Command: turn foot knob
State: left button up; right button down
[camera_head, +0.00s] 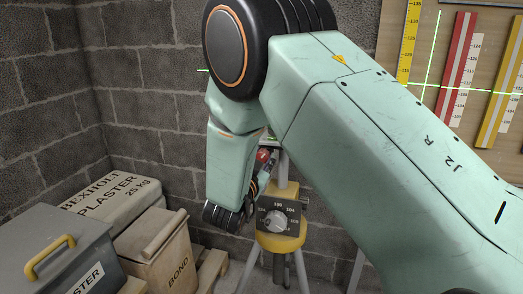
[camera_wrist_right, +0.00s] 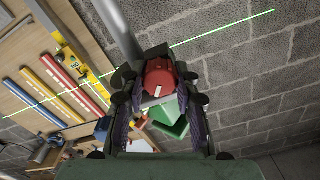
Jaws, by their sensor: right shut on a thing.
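In the wrist view a red round knob (camera_wrist_right: 160,78), with a pale mark on its face, sits between the two dark fingers of my right gripper (camera_wrist_right: 160,88). The fingers are shut on it from both sides. In the head view my right arm hides most of this gripper (camera_head: 262,172); a small patch of the red knob (camera_head: 263,155) shows beside a pale upright post. Below it, a grey dial (camera_head: 275,221) with a numbered dark plate sits on a yellow tripod head (camera_head: 281,243). My left gripper is not in view.
A board with coloured rulers (camera_head: 458,70) is at the right. Green laser lines cross it. A block wall stands behind.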

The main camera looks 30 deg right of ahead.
jog(key=shift+r+n+p, duration=0.1)
jog(key=shift+n+p, duration=1.15)
jog(key=shift+n, duration=0.25)
jog(key=c, duration=1.4)
grip_release()
jog(key=o, duration=0.4)
jog(key=shift+w+d+f, duration=0.15)
jog(key=shift+f, duration=0.05)
jog(key=shift+r, duration=0.15)
